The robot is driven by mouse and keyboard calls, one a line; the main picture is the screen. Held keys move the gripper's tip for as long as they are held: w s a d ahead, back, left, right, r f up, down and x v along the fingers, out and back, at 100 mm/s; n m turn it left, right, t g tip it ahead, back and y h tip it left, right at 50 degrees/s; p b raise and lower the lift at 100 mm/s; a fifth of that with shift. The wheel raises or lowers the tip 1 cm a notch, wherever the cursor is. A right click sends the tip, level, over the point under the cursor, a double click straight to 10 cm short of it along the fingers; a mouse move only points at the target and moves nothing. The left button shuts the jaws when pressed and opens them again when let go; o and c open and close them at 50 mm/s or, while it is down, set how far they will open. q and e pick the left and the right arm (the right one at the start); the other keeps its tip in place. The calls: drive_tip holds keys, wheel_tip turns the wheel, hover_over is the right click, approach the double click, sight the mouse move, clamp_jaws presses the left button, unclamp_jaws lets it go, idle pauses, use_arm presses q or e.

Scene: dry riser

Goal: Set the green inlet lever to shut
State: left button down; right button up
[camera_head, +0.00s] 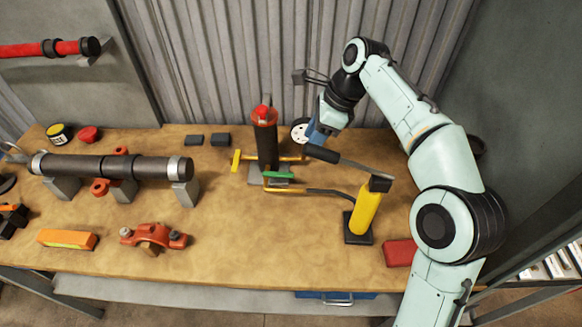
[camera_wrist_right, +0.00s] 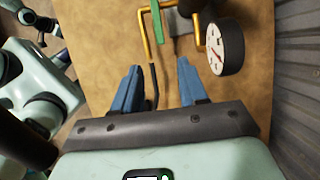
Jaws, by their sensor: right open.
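The green inlet lever (camera_head: 278,174) lies near the foot of the dark riser cylinder (camera_head: 265,145) with a red top, beside thin brass-yellow piping. In the right wrist view the green lever (camera_wrist_right: 157,22) shows at the top, ahead of the fingers. My right gripper (camera_head: 316,132) is above the bench, right of the riser and close to the round white gauge (camera_head: 299,131). In the right wrist view its two blue fingers (camera_wrist_right: 158,86) are apart with nothing held between them. They are clear of the green lever. My left gripper is not in view.
A yellow hand pump (camera_head: 366,210) with a long black-gripped handle (camera_head: 322,153) stands right of the riser; its dark hose (camera_head: 320,191) runs to the piping. A yellow lever (camera_head: 236,160) is left of the riser. A red box (camera_head: 400,252) lies at front right. The front middle bench is clear.

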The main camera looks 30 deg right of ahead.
sight(288, 174)
drive_tip(key=b+x, duration=0.3)
drive_tip(key=x, duration=0.9)
drive_tip(key=shift+s+f, duration=0.15)
drive_tip(key=shift+f, duration=0.05)
clamp_jaws()
